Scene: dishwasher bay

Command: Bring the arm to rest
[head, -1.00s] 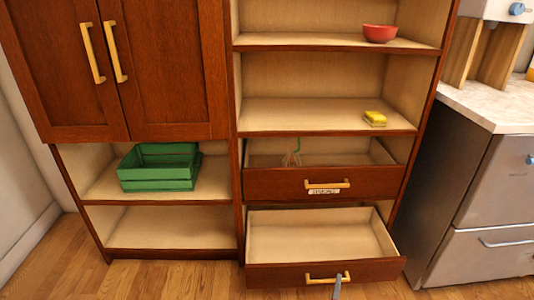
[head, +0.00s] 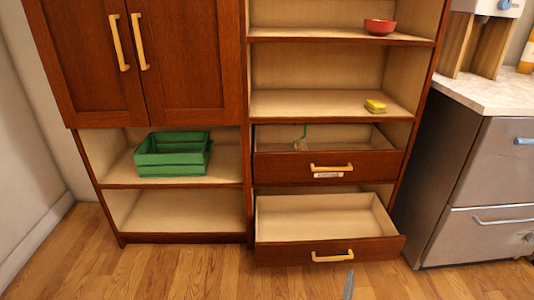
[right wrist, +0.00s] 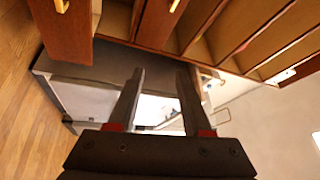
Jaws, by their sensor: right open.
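My right gripper (right wrist: 160,75) is open in the right wrist view, with two dark fingers apart and nothing between them. In the head view only a grey tip of it (head: 348,285) shows at the bottom edge, below and apart from the lower drawer's handle (head: 332,256). The lower drawer (head: 290,253) is pulled out and looks empty. The upper drawer (head: 280,168) is also out, with a small green-and-clear item inside that I cannot make out. My left gripper is not in view.
A green crate (head: 174,168) stands on the left shelf. A red bowl (head: 379,27) and a yellow sponge (head: 375,106) sit on the right shelves. A grey appliance (head: 490,175) under a counter stands at right. The wooden floor (head: 180,273) in front is clear.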

